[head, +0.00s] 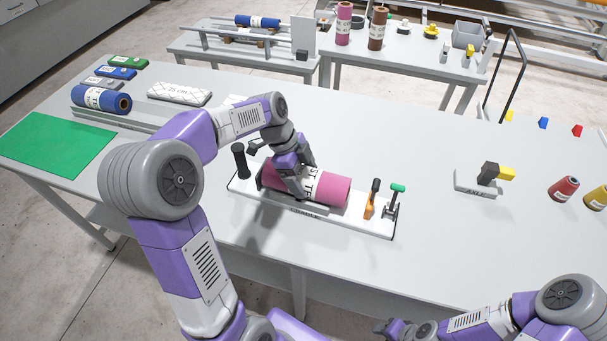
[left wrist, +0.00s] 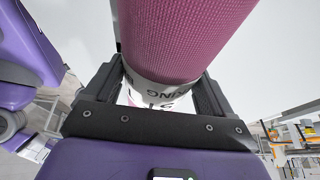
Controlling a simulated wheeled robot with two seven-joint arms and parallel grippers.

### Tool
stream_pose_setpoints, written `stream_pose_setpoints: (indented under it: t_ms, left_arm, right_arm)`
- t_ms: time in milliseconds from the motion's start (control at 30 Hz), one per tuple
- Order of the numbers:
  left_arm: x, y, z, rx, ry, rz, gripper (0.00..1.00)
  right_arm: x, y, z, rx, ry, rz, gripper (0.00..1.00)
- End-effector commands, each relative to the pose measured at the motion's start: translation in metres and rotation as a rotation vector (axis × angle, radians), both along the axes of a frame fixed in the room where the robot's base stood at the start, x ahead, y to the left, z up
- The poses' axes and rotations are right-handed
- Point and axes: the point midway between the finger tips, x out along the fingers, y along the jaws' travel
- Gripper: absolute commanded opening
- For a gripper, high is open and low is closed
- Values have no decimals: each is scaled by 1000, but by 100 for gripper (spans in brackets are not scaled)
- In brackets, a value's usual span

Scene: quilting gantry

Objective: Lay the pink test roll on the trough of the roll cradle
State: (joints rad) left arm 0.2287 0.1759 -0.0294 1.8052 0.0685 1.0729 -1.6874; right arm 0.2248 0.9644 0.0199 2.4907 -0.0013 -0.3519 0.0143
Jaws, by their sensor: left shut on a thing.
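The pink test roll (head: 330,188) has a white printed band around its middle and lies lengthwise over the roll cradle (head: 245,187), a white base with upright posts at its ends. My left gripper (head: 297,182) is shut on the roll at the band from above. In the left wrist view the pink roll (left wrist: 180,40) passes between the two dark fingers (left wrist: 160,95). The trough is hidden under the roll, so I cannot tell whether the roll touches it. My right gripper (head: 392,328) is at the bottom edge, away from the cradle; its fingers are too small to read.
A green mat (head: 58,143), a blue roll (head: 101,99) and a white quilted block (head: 179,94) lie on the left of the table. The table between cradle and stand is clear.

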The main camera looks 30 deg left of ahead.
Motion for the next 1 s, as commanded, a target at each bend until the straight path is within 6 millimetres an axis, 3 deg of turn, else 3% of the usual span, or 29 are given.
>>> stream_pose_setpoints:
  t_ms: [400,433,533,767,1000]
  left_arm:
    - [0,0,-5,0,-1,0,42]
    - [0,0,-5,0,-1,0,87]
    - [0,0,-5,0,-1,0,100]
    - [0,1,-4,0,0,0,100]
    - [-3,12,27,2,-3,2,100]
  right_arm:
    - [0,0,-6,0,0,0,43]
    - [0,0,-5,0,0,0,43]
    - [0,0,-5,0,0,0,43]
    - [0,0,-4,0,0,0,43]
    - [0,0,8,0,0,0,43]
